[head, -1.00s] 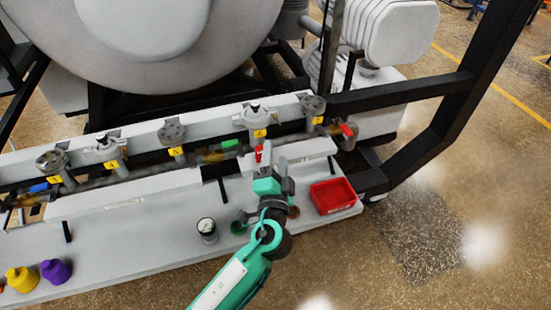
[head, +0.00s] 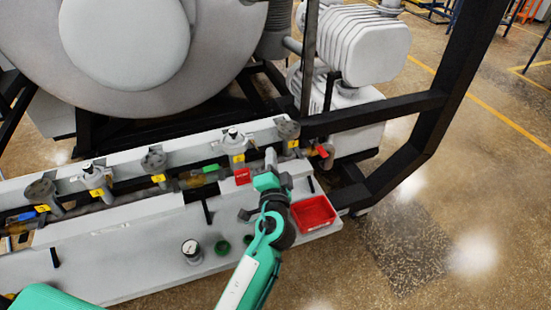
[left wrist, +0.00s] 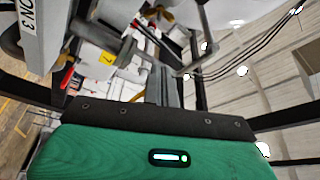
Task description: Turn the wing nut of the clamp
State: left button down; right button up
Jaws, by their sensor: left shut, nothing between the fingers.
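My left gripper (head: 271,158) is shut and empty above the right part of the pipe row, just right of a red tag (head: 243,175). In the left wrist view my gripper's fingers (left wrist: 164,84) point at a grey port with a yellow tag (left wrist: 106,59). I cannot tell whether they touch anything. My right gripper is not in view.
A red tray (head: 330,213) sits at the bench's right end. A red-handled valve (head: 322,151) ends the pipe. The black frame (head: 440,125) rises at right.

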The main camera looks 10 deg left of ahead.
aim_at(257, 147)
pick_arm(q)
jog(key=p+x, duration=0.2)
jog(key=x, duration=0.5)
jog(key=s+a+f, duration=0.1)
jog(key=s+a+f+p, duration=0.1)
jog(key=a, duration=0.1)
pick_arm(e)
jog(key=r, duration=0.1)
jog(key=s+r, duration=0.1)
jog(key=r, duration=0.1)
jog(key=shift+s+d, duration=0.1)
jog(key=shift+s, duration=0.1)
pick_arm(q)
jog(key=shift+d, duration=0.1)
jog(key=shift+s, duration=0.1)
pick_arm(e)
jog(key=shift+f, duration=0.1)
